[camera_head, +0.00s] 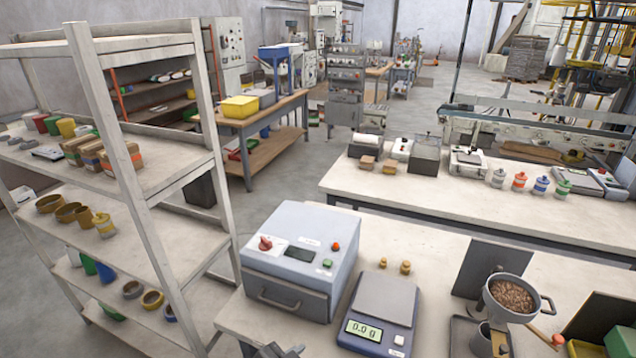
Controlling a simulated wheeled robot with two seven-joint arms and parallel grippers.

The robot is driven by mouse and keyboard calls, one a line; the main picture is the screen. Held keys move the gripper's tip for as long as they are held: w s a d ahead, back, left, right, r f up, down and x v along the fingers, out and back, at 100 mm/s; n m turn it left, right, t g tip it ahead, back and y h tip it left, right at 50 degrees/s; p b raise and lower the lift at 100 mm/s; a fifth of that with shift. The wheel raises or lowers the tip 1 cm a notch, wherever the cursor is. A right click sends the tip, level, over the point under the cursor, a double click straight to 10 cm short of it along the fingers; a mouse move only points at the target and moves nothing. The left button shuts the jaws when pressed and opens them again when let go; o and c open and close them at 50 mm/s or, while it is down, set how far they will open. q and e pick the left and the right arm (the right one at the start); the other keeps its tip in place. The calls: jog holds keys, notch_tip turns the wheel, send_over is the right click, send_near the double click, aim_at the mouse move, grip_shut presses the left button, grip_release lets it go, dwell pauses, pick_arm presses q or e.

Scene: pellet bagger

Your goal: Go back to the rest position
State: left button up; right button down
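A dark part of what looks like my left gripper (277,350) shows at the bottom edge, in front of the grey box machine. Most of it is cut off, so its fingers cannot be judged. My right gripper is not clearly visible. The pellet hopper (513,296), a grey pan full of brown pellets, stands on the near bench at the right. A metal cup (491,342) is below it. The scale (380,312) reads 0.0 g and its plate is empty. The grey box machine (300,255) has a red knob and a closed front drawer.
A tall shelf (140,195) with bowls, cups and boxes stands close on the left. Two small brass weights (405,267) stand behind the scale. Dark upright panels flank the hopper. A second bench (440,200) with bottles and devices lies beyond. The near bench is bare between scale and hopper.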

pick_arm(q)
jog(key=s+a+f+n+g+y, duration=0.35)
jog(key=s+a+f, duration=0.25)
jog(key=s+a, duration=0.4)
jog(key=s+a+f+n+g+y, duration=0.25)
jog(key=s+a+f+n, duration=0.45)
jog(key=a, duration=0.5)
notch_tip(320, 180, down, 27)
jog(key=s+m+b, duration=0.1)
jog(key=m+b, duration=0.2)
jog(key=b, duration=0.3)
jog(key=s+a+f+g+b, duration=0.1)
jog(key=s+f+b, duration=0.1)
jog(key=s+f, duration=0.6)
jog(key=s+a+f+b, duration=0.1)
jog(key=s+f+b, duration=0.2)
jog(key=s+f, duration=0.6)
notch_tip(320, 180, down, 7)
jog(key=shift+s+a+r+g, duration=0.1)
jog(key=shift+s+a+g, duration=0.2)
jog(key=shift+g, duration=0.1)
